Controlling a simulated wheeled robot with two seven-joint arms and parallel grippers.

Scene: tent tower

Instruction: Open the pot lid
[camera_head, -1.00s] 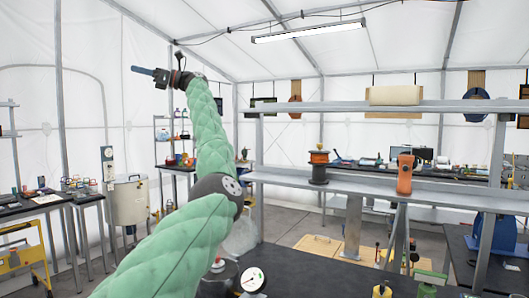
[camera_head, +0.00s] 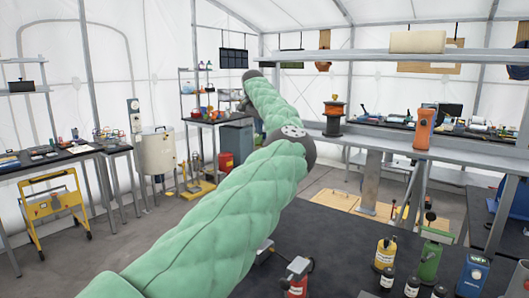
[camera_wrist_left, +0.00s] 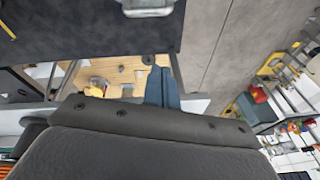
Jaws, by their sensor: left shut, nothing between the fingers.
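A tall silver cylindrical pot (camera_head: 158,153) stands on legs on the floor at the left of the head view. Its lid (camera_head: 155,130) lies on top and looks closed. My green left arm crosses the middle of the head view, and its wrist end is to the right of the pot and well apart from it. In the head view the left fingers are too small and hidden to make out. In the left wrist view my left gripper (camera_wrist_left: 161,87) shows its two blue-grey fingers together, shut and empty. The pot cannot be made out there. My right gripper is not in view.
A dark table (camera_head: 340,240) with bottles and tools is close in front. A yellow cart (camera_head: 50,205) and dark benches stand left. A shelf rack (camera_head: 195,95) is behind the arm, and a metal shelf bench (camera_head: 440,150) is at the right. Grey floor is open between.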

